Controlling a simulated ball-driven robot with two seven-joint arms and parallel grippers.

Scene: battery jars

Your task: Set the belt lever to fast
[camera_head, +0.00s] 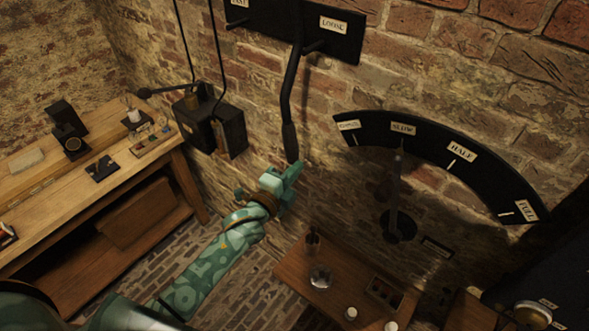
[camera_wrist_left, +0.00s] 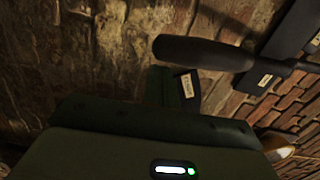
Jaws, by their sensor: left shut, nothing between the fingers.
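The belt lever (camera_head: 289,95) is a long, bent black bar hanging down the brick wall, with a thicker grip at its lower end. Its upper part crosses a dark plate (camera_head: 268,28), just left of the "LOOSE" label (camera_head: 334,24). A second label, cut off by the top edge, seems to read "FAST" (camera_head: 239,3). My left gripper (camera_head: 295,170) is green, shut and empty, just below the lever's grip; contact cannot be told. The left wrist view shows the dark grip (camera_wrist_left: 205,52) close beyond the gripper. My right gripper is not in view.
A black dial arc (camera_head: 470,153) with speed labels and a pointer lever (camera_head: 396,185) is at right. A dark wall box (camera_head: 215,125) with hanging cords is left of the lever. A wooden bench (camera_head: 100,175) stands left; a small table (camera_head: 300,275) with jars stands below.

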